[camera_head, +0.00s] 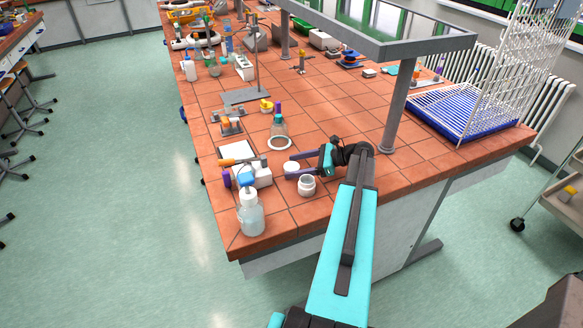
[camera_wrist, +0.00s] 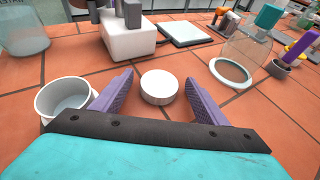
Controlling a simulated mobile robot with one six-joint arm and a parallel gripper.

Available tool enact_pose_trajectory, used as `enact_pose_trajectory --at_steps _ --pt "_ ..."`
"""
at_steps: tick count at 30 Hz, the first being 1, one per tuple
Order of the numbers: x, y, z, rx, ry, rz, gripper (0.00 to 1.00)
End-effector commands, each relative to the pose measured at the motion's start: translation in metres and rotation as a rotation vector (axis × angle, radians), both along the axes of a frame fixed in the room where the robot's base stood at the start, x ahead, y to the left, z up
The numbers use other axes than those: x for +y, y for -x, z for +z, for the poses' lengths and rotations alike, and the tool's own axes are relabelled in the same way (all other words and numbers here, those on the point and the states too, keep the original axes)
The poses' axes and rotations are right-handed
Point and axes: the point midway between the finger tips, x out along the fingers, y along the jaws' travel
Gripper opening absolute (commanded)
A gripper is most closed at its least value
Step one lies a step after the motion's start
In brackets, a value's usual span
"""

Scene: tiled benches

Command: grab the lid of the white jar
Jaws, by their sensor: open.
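The white lid (camera_wrist: 159,87) is a thick round disc lying on the tiles, apart from its jar; it also shows in the head view (camera_head: 291,167). My gripper (camera_wrist: 159,78) is open, with one purple finger on each side of the lid and a small gap at both sides. In the head view my gripper (camera_head: 288,166) reaches left, low over the bench. The white jar (camera_wrist: 66,101) stands open and upright to the left, just outside the left finger; in the head view the jar (camera_head: 307,188) is nearer the front edge.
A white block-shaped holder (camera_wrist: 128,40) stands beyond the lid. A flat white plate (camera_wrist: 186,33) and a clear flask (camera_wrist: 240,55) in a ring are farther right. A wash bottle (camera_head: 250,215) stands at the bench's front left corner. Tiles right of the lid are clear.

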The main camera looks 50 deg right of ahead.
Motion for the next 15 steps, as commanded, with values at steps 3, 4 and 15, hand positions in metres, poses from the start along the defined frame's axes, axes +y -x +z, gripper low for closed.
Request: enact_pose_trajectory --at_steps 3,4,15 --pt "-0.0001 0.0002 0.0001 0.000 0.000 0.000 0.67" --pt "-0.0001 0.0003 0.0001 0.000 0.000 0.000 0.67" --pt "0.0008 -0.0001 0.0002 0.000 0.000 0.001 0.40"
